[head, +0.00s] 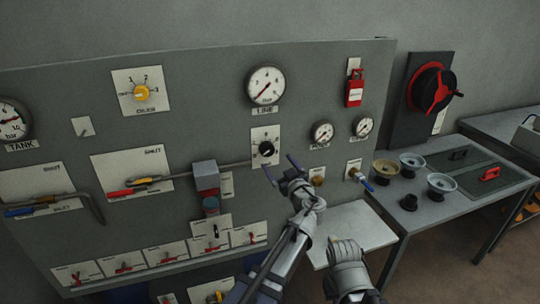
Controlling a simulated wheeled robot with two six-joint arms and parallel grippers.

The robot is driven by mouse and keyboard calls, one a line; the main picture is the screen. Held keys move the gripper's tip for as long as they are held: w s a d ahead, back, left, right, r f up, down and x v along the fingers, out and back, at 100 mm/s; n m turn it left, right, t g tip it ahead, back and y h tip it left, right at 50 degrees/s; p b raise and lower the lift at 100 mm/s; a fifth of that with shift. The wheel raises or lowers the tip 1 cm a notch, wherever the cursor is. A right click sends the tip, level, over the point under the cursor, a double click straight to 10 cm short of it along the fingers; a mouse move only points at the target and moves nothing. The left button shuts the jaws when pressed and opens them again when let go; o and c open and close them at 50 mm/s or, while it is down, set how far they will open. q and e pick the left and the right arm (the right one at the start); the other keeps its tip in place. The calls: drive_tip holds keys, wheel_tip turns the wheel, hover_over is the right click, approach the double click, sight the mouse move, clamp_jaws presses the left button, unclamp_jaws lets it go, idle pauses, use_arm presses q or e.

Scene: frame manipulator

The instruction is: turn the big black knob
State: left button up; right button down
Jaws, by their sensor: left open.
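The big black knob (266,149) sits on a white plate on the grey panel, below the LINE gauge. It has a pale pointer mark; the exact setting is too small to read. My left gripper (281,167) is open and empty, with its two dark fingers spread. In the picture it is just below and to the right of the knob. I see no finger around the knob, and cannot tell the gap in depth. Part of my right arm shows at the bottom, but I see no right gripper fingers.
A grey box with a red lower part (206,178) juts out left of the knob. The LINE gauge (266,85) is above. A brass fitting with a blue handle (359,178) is to the right.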

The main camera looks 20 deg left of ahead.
sight(268, 151)
use_arm(q)
drive_tip(key=shift+x, duration=3.9)
drive_tip(key=c, duration=1.4)
